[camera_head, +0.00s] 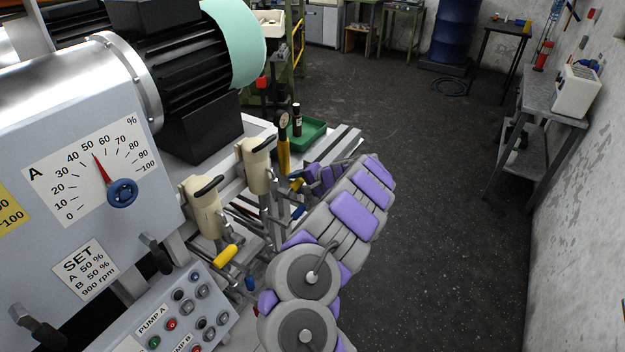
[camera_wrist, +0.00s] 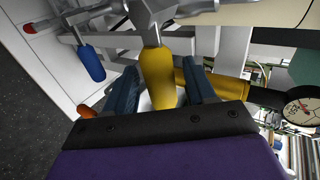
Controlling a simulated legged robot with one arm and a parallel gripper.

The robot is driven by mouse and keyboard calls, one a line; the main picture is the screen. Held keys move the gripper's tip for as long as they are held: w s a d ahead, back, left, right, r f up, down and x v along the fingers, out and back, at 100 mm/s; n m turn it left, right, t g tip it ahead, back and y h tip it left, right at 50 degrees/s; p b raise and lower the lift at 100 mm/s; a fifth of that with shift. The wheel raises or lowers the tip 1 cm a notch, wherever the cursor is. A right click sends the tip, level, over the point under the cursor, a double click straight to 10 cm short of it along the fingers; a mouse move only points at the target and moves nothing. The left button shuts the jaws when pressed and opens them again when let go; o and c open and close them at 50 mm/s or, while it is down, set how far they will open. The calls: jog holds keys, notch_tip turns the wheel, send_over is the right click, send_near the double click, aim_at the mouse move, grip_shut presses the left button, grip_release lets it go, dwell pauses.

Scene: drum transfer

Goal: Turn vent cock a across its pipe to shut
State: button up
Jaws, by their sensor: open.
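A yellow cock handle (camera_wrist: 158,78) hangs from a grey metal fitting in the wrist view. My gripper (camera_wrist: 160,95) is open, with its two dark blue fingers on either side of this handle. I cannot tell whether either finger touches it. No label shows on it, so I cannot confirm that it is vent cock a. In the head view a yellow handle (camera_head: 297,184) shows beside my purple and grey arm, and another yellow handle (camera_head: 226,255) sticks out lower left. My fingertips are not clearly visible in the head view.
A blue handle (camera_wrist: 91,63) hangs left of my fingers, and a yellow pipe-like part (camera_wrist: 222,87) lies right of them. Two cream housings with black levers (camera_head: 205,205) (camera_head: 258,165) stand near my arm. A green tray (camera_head: 306,134) lies behind. The floor at right is clear.

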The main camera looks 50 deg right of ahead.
jog(key=a+p+v, duration=0.1)
jog(key=p+v, duration=0.3)
jog(key=v, duration=1.2)
jog(key=shift+s+d+r, duration=0.25)
jog(key=shift+s+d, duration=0.1)
